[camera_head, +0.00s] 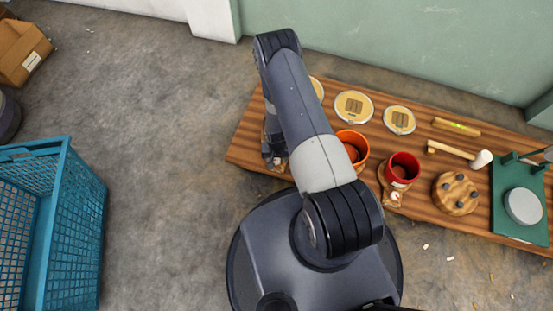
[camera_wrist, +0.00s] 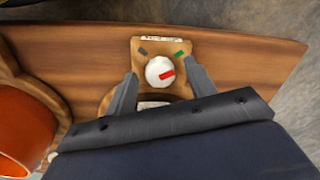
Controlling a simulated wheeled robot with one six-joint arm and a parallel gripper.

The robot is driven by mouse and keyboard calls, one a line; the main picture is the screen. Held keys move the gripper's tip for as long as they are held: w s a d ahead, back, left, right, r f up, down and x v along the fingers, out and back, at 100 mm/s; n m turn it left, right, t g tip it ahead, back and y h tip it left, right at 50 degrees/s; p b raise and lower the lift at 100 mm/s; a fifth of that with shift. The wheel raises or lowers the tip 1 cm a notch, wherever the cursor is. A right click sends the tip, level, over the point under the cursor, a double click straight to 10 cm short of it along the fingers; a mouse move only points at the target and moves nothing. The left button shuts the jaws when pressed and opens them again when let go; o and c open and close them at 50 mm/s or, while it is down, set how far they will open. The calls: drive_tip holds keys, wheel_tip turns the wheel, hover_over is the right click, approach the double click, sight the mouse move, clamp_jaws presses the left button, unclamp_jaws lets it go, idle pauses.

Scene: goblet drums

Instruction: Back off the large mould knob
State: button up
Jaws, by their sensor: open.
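In the wrist view a round white knob (camera_wrist: 156,66) with a red pointer sits on a small wooden plate (camera_wrist: 149,47). The pointer aims right. A green mark lies at the plate's upper right and a dark mark at its upper left. A pale label at the plate's far edge is too blurred to read. My gripper (camera_wrist: 162,72) is open, one finger on each side of the knob with visible gaps. In the head view my gripper (camera_head: 274,150) is over the bench's left end; my arm hides this knob there. The mould is mostly hidden by my gripper.
The wooden bench (camera_head: 245,150) also holds an orange pot (camera_head: 363,147), a red pot (camera_head: 404,160) with a smaller plate and knob before it, pale discs, a mallet (camera_head: 452,150) and a green stand (camera_head: 503,222). A teal crate (camera_head: 65,160) stands left on open floor.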

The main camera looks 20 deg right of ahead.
drive_tip(key=shift+f, duration=0.15)
drive_tip(key=shift+c, duration=0.3)
drive_tip(key=c, duration=0.9)
